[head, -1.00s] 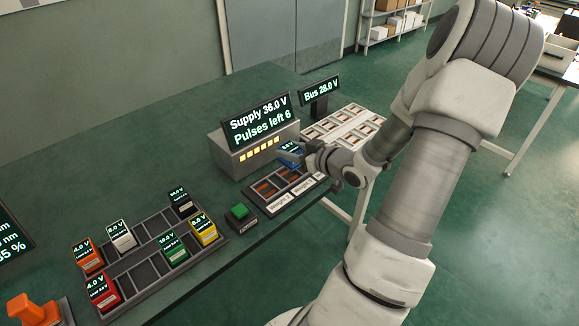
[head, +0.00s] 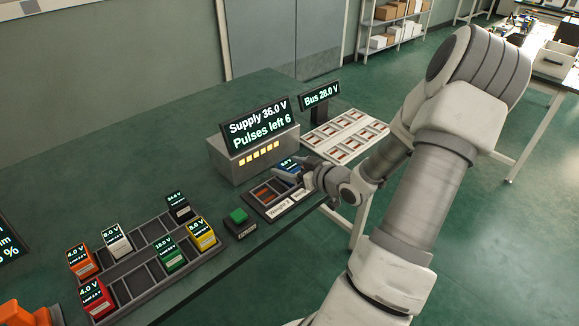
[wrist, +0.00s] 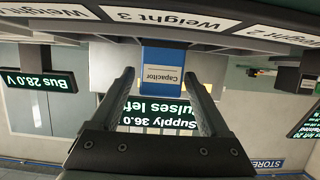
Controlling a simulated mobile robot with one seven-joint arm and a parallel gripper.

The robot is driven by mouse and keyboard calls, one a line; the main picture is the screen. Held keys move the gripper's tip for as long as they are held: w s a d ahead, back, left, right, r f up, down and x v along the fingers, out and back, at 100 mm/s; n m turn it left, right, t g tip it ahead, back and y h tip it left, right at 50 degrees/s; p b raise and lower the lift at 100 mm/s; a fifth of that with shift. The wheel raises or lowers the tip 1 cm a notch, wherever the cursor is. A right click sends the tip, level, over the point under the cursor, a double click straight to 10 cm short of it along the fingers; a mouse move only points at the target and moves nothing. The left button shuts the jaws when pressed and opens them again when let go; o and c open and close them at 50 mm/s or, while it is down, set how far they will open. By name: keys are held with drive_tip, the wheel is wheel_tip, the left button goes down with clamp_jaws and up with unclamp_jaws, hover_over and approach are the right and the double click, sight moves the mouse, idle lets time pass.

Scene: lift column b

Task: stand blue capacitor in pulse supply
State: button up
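In the upside-down wrist view, the capacitor (wrist: 162,78) lines up with the "Weight 3" label (wrist: 150,18). My gripper (wrist: 162,75) is open, with a fingertip on each side of the capacitor and a visible gap on both sides. In the head view, my gripper (head: 303,172) partly hides the capacitor, so its seating in the slot is hard to see.
A rack (head: 150,262) at front left holds several coloured capacitors. A green button (head: 238,215) sits between rack and supply. A white panel with several cells (head: 345,137) and the "Bus 28.0 V" display (head: 320,96) stand to the right. The table behind the rack is clear.

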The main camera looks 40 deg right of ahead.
drive_tip(key=shift+r, duration=0.25)
drive_tip(key=p+v, duration=0.3)
drive_tip(key=v, duration=0.9)
drive_tip(key=shift+f, duration=0.1)
